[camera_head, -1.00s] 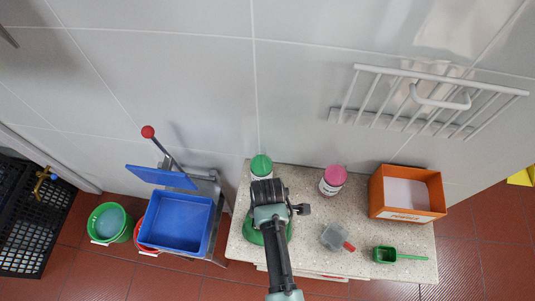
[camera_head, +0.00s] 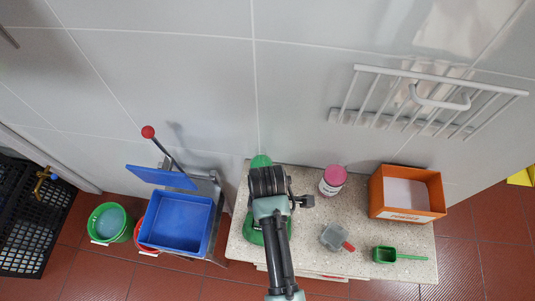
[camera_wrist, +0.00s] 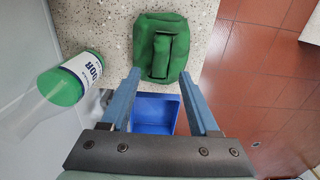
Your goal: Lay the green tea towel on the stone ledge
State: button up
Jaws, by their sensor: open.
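The green tea towel (camera_wrist: 160,45) shows in the wrist view as a folded, bundled green cloth with a raised fold in its middle. It appears to rest on the speckled stone ledge (camera_wrist: 110,15). My gripper (camera_wrist: 160,78) is open and empty, its two blue-grey fingers pointing at the towel's near edge. Contact cannot be told. In the head view the towel (camera_head: 253,232) is mostly hidden under my arm, at the left end of the ledge (camera_head: 310,225). My fingers are hidden there.
A bottle with green contents (camera_wrist: 62,85) is left of my gripper. On the ledge stand a pink-lidded tub (camera_head: 333,179), an orange box (camera_head: 408,214), a grey scoop (camera_head: 334,237) and a green scoop (camera_head: 386,255). A blue tray (camera_head: 175,222) is left of the ledge.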

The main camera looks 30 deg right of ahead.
notch_tip(320, 180, up, 6)
jog(key=shift+r, duration=0.2)
jog(key=w+a+r+m+t+h, duration=0.1)
jog(key=w+r+m+t, duration=0.35)
jog(key=w+r, duration=0.75)
jog(key=w+r+m+t+h, duration=0.1)
jog(key=w+r+t, duration=0.7)
jog(key=r, duration=0.9)
jog(key=s+a+r+m+t, duration=0.1)
jog(key=a+r+t, duration=0.15)
jog(key=r, duration=0.55)
jog(key=s+a+r+m+t, duration=0.1)
jog(key=r+t, duration=0.2)
jog(key=r, duration=0.4)
jog(key=s+a+r+m+t, duration=0.1)
jog(key=a+r+t, duration=0.15)
jog(key=r, duration=0.55)
jog(key=s+a+r+m+t+y, duration=0.2)
jog(key=s+r+t, duration=0.5)
jog(key=s+r, duration=0.3)
notch_tip(320, 180, up, 5)
jog(key=shift+s+a+f+m, duration=0.1)
jog(key=shift+s+a+m, duration=0.25)
